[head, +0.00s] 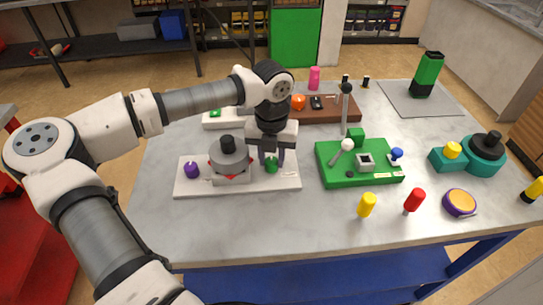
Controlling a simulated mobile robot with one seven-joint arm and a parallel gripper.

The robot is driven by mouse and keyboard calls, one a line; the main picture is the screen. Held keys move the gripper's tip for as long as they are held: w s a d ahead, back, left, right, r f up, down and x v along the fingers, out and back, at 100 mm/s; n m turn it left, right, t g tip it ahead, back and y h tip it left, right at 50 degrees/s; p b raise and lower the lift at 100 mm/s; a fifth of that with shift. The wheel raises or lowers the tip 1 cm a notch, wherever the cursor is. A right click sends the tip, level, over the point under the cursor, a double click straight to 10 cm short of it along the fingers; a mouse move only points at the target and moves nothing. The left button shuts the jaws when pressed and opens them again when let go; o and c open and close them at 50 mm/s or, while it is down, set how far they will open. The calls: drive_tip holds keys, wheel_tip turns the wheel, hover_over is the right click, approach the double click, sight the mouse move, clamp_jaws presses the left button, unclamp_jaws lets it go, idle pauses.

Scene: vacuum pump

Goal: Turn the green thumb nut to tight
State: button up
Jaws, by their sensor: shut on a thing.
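The green thumb nut (271,167) sits on the right part of a white base plate (238,187) on the table. My gripper (271,157) points down over it and is shut on it, its fingers covering part of the nut. A grey round pump body (230,160) with a black top knob and red parts at its foot stands just left of my gripper on the same plate. A purple knob (192,170) sits at the plate's left end. The nut's turn position cannot be made out.
A green board (335,177) with levers and knobs lies close to the right. A brown board (335,115) lies behind. Yellow (367,205) and red (414,200) handled tools stand at the front right. A teal device (482,160) is far right. The table's front left is clear.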

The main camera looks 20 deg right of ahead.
drive_tip(key=shift+f+m+b, duration=0.2)
drive_tip(key=shift+m+b, duration=0.7)
drive_tip(key=shift+b, duration=0.35)
drive_tip(key=m+b, duration=0.3)
drive_tip(key=shift+m, duration=0.3)
drive_tip(key=m+b, duration=0.3)
drive_tip(key=m, duration=0.3)
drive_tip(key=shift+r+b, duration=0.2)
drive_tip(key=shift+b, duration=0.15)
drive_tip(key=m+b, duration=0.1)
drive_tip(key=m, duration=0.5)
drive_tip(key=shift+w+m+b, duration=0.1)
drive_tip(key=shift+m+b, duration=0.2)
drive_tip(key=m, duration=0.5)
drive_tip(key=shift+r+b, duration=0.1)
drive_tip(key=shift+b, duration=0.3)
drive_tip(key=shift+m, duration=0.4)
drive_tip(key=o, duration=0.7)
